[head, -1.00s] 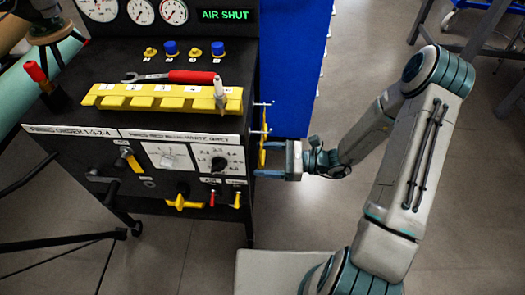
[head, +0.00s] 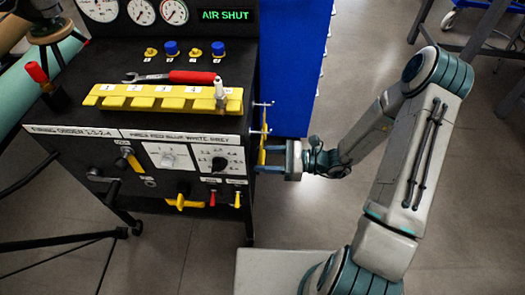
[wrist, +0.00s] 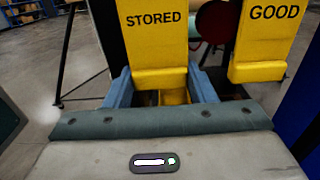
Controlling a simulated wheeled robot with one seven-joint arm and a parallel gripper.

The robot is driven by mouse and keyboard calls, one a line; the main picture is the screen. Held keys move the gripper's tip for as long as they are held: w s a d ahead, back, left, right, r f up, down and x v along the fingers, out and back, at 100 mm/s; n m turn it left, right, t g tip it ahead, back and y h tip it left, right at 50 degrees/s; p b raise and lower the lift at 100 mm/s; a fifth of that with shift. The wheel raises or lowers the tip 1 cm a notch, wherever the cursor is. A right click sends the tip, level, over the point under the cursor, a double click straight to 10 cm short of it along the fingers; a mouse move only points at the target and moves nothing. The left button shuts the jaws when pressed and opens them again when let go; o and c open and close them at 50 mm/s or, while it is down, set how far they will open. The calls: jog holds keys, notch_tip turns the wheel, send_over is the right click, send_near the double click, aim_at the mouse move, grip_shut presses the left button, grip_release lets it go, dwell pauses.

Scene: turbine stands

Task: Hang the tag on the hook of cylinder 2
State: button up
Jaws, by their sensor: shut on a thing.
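My gripper (head: 270,159) is at the right side of the black console, its blue fingers reaching left. In the wrist view the fingers stand on either side of the lower end of a yellow tag marked STORED (wrist: 157,45) and are shut on it. A second yellow tag, marked GOOD (wrist: 268,40), hangs to its right, apart from the fingers. In the head view the tags show only as a thin yellow edge (head: 262,152) by the console's side. I cannot tell which hook belongs to cylinder 2.
The black console (head: 60,135) carries a yellow numbered block (head: 150,103), a red-handled wrench (head: 190,77) and several knobs. Pegs (head: 262,104) stick out of its right side. A blue cabinet (head: 295,60) stands behind. Floor right of the gripper is mostly clear.

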jog(key=shift+d+p, duration=0.4)
jog(key=shift+d, duration=1.2)
dwell(0.6)
jog(key=shift+s+d+p, duration=0.1)
jog(key=shift+d+p, duration=0.2)
jog(key=shift+d, duration=1.65)
